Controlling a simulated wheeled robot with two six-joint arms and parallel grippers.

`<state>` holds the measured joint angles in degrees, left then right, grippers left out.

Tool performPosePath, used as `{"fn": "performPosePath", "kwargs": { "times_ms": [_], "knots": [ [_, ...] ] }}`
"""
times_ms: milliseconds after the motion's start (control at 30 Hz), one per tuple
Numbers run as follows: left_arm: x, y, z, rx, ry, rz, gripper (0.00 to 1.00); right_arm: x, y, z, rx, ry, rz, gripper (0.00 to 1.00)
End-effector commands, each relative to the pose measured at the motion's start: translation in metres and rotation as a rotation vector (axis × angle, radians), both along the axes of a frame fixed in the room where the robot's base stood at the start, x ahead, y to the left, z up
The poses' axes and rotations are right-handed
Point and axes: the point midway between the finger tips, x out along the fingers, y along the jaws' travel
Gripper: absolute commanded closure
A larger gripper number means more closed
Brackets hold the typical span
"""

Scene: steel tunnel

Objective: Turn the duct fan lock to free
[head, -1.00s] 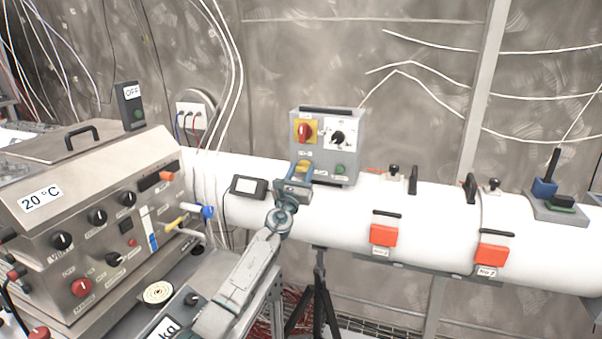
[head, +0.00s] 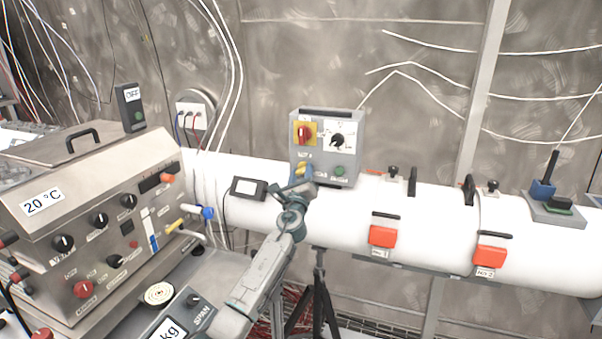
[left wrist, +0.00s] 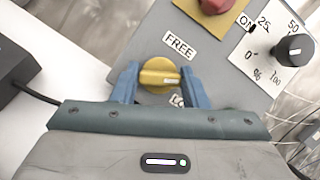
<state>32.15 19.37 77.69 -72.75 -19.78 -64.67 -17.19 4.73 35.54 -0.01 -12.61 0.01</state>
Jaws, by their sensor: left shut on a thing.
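The duct fan lock is a yellow knob (left wrist: 159,75) on the front of a grey control box (head: 347,150) on the white duct. In the left wrist view, a FREE label (left wrist: 180,46) is above the knob, and a second label below it is partly hidden by my gripper. The knob's white mark points right in that view, toward neither label squarely. My left gripper (left wrist: 160,82) is shut on the knob, one blue finger on each side. My right gripper is not in view.
A red switch (head: 305,132) on a yellow plate and a black dial (head: 338,140) sit above the knob. A green button (head: 339,171) is to its right. A small display (head: 248,188) is at left on the duct. A steel machine (head: 100,220) fills the left.

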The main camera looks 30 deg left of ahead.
Motion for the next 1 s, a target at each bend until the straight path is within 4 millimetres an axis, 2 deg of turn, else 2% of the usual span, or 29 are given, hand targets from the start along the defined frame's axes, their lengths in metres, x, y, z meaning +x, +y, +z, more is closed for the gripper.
{"fn": "performPosePath", "kwargs": {
  "times_ms": [700, 1000],
  "knots": [
    [0.0, -0.002, 0.002, -0.661, -0.157, 0.001, 0.83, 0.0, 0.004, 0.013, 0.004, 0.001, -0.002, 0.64],
    [0.0, -0.002, 0.002, -0.88, -0.211, -0.001, 0.83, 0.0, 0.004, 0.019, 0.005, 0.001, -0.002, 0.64]
  ]
}}
